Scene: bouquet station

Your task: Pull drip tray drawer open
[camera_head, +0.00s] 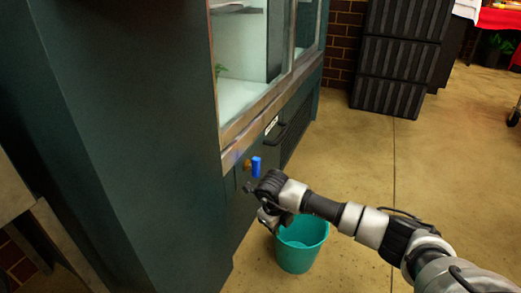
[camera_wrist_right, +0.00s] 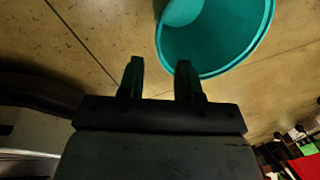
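The dark green cabinet (camera_head: 120,120) fills the left of the head view. Its lower front band carries a black handle (camera_head: 290,125) beside a small white label (camera_head: 271,125). I cannot tell for sure which panel is the drip tray drawer. The front looks flush, with no drawer visibly pulled out. My right gripper (camera_head: 255,189) is close to the lower front of the cabinet, below and nearer than the handle, and not on it. In the right wrist view its two fingers (camera_wrist_right: 160,75) are apart with nothing between them. My left gripper is out of view.
A blue-handled brass tap (camera_head: 256,167) sticks out of the cabinet front just above my right gripper. A teal bucket (camera_head: 299,245) stands on the floor below; it also shows in the wrist view (camera_wrist_right: 215,40). Black stacked crates (camera_head: 395,60) stand at the back. The floor to the right is clear.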

